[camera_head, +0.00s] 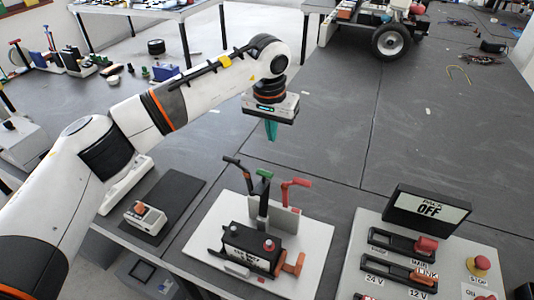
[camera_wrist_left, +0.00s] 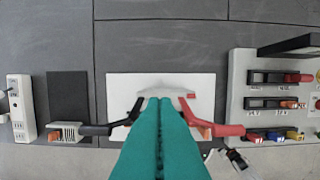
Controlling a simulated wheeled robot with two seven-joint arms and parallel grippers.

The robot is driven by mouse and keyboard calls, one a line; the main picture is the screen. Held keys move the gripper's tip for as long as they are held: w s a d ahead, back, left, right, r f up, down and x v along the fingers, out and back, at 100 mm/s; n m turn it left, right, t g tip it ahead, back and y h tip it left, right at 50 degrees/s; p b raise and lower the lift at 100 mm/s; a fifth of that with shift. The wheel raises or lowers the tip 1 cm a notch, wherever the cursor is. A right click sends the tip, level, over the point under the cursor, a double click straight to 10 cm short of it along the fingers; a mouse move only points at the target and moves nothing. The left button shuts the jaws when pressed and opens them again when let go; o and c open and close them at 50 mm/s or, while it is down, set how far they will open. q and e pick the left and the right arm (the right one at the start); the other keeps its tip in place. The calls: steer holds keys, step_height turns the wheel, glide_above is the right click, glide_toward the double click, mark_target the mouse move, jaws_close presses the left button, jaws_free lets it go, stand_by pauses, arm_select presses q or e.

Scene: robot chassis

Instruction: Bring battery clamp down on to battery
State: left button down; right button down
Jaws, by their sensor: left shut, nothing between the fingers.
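The black battery (camera_head: 243,250) with a white label sits on a white board (camera_head: 317,238), with a red and a grey terminal on top. Behind it stands an upright post with a green-handled lever (camera_head: 264,178), which appears to be the battery clamp and is raised. A black lever (camera_head: 236,165) and a red lever (camera_head: 296,183) flank it, both raised. My left gripper (camera_head: 271,131) has teal fingers, shut and empty, above and behind the levers. In the left wrist view the shut fingers (camera_wrist_left: 161,105) hide the green lever and the battery. My right gripper is not in view.
A switch panel (camera_head: 352,262) with a display reading OFF (camera_head: 430,209) stands to the right. A dark mat (camera_head: 185,193) with a small orange-switched box (camera_head: 145,215) lies to the left. The grey table behind the board is clear.

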arm_select(q)
step_height(320, 180, down, 6)
steer(key=s+a+p, duration=0.1)
steer(key=s+p, duration=0.2)
steer(key=p, duration=0.1)
steer(key=shift+w+f, duration=0.1)
steer(key=shift+f, duration=0.05)
